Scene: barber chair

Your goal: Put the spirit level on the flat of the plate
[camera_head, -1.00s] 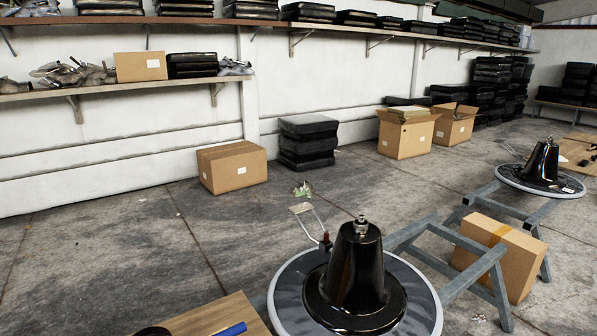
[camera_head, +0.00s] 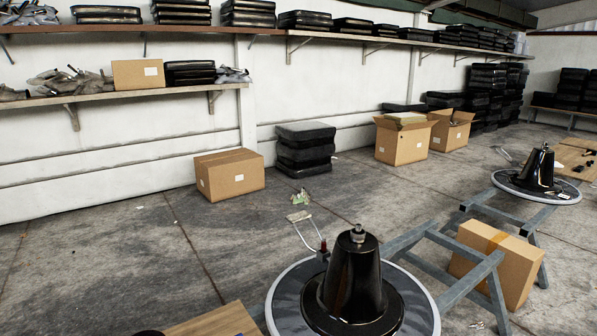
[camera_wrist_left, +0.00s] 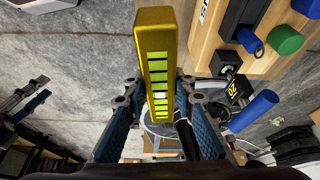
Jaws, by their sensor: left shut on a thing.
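The spirit level (camera_wrist_left: 155,60) is a yellow bar with a row of bright green windows in the left wrist view. My left gripper (camera_wrist_left: 157,112) is shut on it, with a blue-padded finger on each side. The level's far end sticks out past the fingers. The plate (camera_head: 284,308) is a wide round disc with a pale rim at the bottom of the head view. A black cone (camera_head: 352,279) with a metal stud stands on its middle. The plate's lower edge is cut off. Neither gripper shows in the head view.
A wooden top (camera_head: 215,322) lies left of the plate. A wooden board (camera_wrist_left: 235,45) with blue and green pieces shows in the wrist view. A grey steel trestle (camera_head: 455,262) and a carton (camera_head: 497,262) stand right of the plate. Open floor lies behind it.

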